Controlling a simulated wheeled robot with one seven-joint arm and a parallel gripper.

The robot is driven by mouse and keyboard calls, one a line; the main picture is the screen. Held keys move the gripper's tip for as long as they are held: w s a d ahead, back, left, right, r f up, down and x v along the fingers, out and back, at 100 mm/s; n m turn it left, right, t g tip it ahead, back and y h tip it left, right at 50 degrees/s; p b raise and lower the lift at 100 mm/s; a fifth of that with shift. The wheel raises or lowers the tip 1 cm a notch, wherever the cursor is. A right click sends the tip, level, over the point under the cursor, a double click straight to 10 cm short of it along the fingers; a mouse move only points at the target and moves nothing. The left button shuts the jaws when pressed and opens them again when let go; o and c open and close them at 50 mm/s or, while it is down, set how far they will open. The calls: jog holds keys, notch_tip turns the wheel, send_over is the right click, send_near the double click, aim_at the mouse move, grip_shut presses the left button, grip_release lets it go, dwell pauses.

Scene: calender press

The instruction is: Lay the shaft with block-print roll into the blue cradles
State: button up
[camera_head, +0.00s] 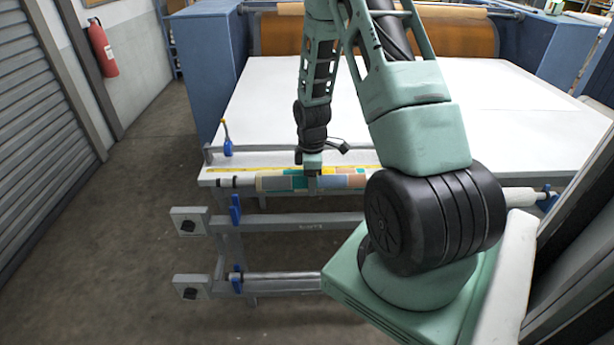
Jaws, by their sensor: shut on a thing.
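The shaft with the block-print roll (274,183), patched in teal, orange, tan and blue, lies level along the front edge of the white table. My gripper (313,178) comes down from above and is shut on it, near the middle of its visible patterned part. The shaft's dark left end sticks out just above the upper left blue cradle (235,209); I cannot tell whether they touch. My arm hides the roll's right part. A pale roll end (520,196) shows beyond my arm, near the upper right blue cradle (548,199).
The white table (440,95) spreads behind the roll, with a yellow strip (255,170) along its front. A lower rail (285,284) carries another blue cradle (237,279). A blue-handled clamp (227,146) stands at the table's left. The floor at left is clear.

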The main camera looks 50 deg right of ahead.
jog(key=shift+f+b, duration=3.1)
jog(key=shift+f, duration=1.3)
jog(key=shift+f+b, duration=0.3)
jog(key=shift+f, duration=0.2)
jog(key=o, duration=1.4)
jog(key=shift+c, duration=0.2)
jog(key=shift+r, duration=0.1)
notch_tip(320, 180, up, 17)
jog(key=shift+r+b, duration=0.1)
jog(key=shift+b, duration=0.85)
